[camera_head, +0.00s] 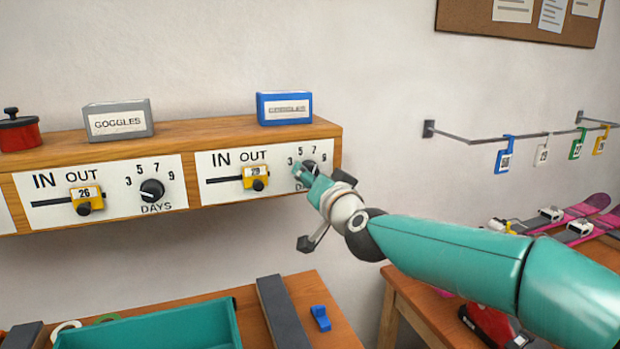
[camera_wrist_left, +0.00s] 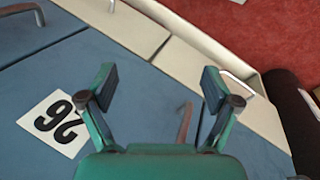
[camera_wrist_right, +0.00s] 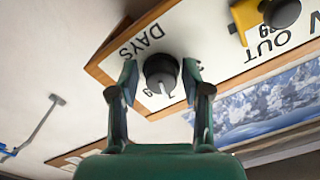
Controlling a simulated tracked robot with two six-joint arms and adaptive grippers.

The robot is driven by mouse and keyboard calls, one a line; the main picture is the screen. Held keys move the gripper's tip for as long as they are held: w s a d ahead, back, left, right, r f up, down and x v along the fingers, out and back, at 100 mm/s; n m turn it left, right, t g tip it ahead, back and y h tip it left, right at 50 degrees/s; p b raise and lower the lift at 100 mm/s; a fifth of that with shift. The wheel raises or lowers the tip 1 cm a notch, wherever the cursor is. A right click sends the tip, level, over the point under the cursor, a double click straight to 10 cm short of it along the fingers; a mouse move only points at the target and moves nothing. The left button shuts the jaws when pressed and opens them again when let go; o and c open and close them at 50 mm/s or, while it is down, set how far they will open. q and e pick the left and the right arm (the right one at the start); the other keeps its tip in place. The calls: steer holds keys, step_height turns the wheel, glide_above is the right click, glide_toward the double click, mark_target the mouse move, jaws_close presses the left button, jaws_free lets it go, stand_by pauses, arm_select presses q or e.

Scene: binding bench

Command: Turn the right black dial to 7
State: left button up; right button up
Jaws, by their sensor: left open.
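The right black dial (camera_head: 309,168) sits on the right white panel, partly hidden by my right gripper (camera_head: 308,177) in the head view. In the right wrist view the dial (camera_wrist_right: 161,73) shows upside down between the fingertips of my right gripper (camera_wrist_right: 160,80). Its fingers are drawn in close on both sides of the dial. The dial's white pointer line points toward the 7; the digits around it are partly hidden. My left gripper (camera_wrist_left: 158,88) is open and empty in the left wrist view, and out of the head view.
The left panel has another black dial (camera_head: 152,190). A teal tray (camera_head: 150,329) stands below. Hooks with tags (camera_head: 503,160) hang at right.

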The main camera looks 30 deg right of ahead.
steer(key=shift+o, duration=0.2)
steer(key=shift+s+r, duration=0.1)
steer(key=v, duration=1.1)
steer(key=shift+s+a, duration=0.2)
steer(key=shift+s, duration=0.2)
